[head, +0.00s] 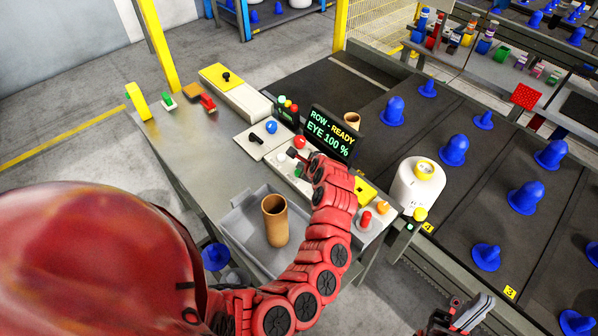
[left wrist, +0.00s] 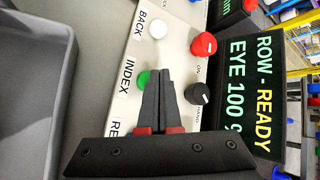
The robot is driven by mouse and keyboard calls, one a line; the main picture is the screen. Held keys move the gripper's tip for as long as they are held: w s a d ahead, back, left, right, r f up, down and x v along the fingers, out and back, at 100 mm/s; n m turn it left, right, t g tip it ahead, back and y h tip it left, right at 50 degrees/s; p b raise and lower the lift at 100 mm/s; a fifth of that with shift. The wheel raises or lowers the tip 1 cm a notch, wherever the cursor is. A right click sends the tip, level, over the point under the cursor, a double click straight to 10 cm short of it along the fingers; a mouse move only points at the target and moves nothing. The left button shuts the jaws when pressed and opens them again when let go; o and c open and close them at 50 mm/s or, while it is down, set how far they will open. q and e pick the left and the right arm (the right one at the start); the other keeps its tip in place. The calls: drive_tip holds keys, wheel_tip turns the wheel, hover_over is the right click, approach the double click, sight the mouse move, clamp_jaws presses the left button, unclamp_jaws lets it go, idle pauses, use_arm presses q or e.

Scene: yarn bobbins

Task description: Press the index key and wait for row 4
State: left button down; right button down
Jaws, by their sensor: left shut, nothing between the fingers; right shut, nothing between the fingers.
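The green index key (left wrist: 142,79) sits on a white panel beside the printed word INDEX in the left wrist view. My left gripper (left wrist: 160,76) is shut and empty, its fingertips overlapping the key's right edge in that view. I cannot tell whether they touch it. In the head view my left gripper (head: 294,154) is over the panel, and my arm hides part of it. The display (head: 331,135) reads "ROW - READY" and "EYE 100 %", with no row number. My right gripper (head: 466,314) is shut and empty at the bottom, away from the panel.
A white button (left wrist: 158,29) marked BACK, a red button (left wrist: 203,44) and a black knob (left wrist: 198,93) surround the key. A grey tray (head: 238,215) holds a brown tube (head: 275,220). A white machine (head: 415,188) stands right of my arm. Blue bobbin holders (head: 454,150) line the dark conveyor.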

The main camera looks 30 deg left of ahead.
use_arm(q)
drive_tip(key=shift+f+p, duration=0.35)
drive_tip(key=shift+p, duration=0.05)
drive_tip(key=shift+f, duration=0.6)
idle(1.0)
drive_tip(key=shift+r+p, duration=1)
drive_tip(key=shift+p, duration=0.35)
